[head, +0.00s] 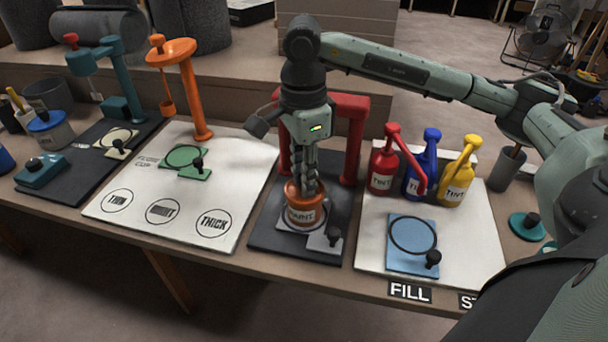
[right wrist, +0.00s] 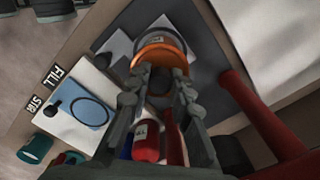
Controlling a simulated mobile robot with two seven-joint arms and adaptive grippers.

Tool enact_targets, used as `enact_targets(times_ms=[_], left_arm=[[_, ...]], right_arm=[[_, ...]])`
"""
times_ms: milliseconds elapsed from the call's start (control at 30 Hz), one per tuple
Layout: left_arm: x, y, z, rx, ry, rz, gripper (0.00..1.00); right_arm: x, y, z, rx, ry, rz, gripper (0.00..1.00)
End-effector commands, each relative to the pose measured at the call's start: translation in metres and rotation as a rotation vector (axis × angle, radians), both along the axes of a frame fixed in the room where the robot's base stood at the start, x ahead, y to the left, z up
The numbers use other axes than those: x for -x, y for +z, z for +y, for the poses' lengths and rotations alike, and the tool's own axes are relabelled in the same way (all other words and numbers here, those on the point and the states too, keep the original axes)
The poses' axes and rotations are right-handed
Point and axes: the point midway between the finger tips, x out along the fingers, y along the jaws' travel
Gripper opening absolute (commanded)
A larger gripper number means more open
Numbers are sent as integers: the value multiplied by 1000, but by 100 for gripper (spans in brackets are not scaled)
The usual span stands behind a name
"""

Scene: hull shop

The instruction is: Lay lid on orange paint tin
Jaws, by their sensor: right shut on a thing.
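The orange paint tin (head: 305,216) stands upright on the dark mat in front of the red frame, its label facing me. The right wrist view also shows its label side (right wrist: 160,34). My right gripper (head: 305,187) points straight down at the top of the tin, its fingers closer together than the tin is wide. It is shut on what looks like the orange lid (right wrist: 157,52), at the tin's mouth. I cannot tell if the lid is seated or slightly above the rim. My left gripper is out of view.
The red frame (head: 354,140) stands close behind the gripper. Red (head: 383,172), blue (head: 416,178) and yellow (head: 456,184) tint bottles stand to the right. A blue plate (head: 408,258) lies before them. A teal disc with a dark knob (head: 526,224) lies at the far right.

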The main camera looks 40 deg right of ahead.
Motion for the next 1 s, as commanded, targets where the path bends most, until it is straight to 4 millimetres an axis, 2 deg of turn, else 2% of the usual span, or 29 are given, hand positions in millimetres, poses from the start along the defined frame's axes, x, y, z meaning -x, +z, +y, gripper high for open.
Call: enact_targets(times_ms=[167, 200, 367, 600, 767, 1000], left_arm=[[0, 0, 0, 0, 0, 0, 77], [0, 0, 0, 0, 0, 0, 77], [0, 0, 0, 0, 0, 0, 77], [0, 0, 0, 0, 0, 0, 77], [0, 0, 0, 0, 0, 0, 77], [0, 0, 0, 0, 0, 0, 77]], right_arm=[[0, 0, 0, 0, 0, -1, 0], [0, 0, 0, 0, 0, -1, 23], [0, 0, 0, 0, 0, -1, 43], [0, 0, 0, 0, 0, 0, 46], [0, 0, 0, 0, 0, 0, 65], [0, 0, 0, 0, 0, 0, 65]])
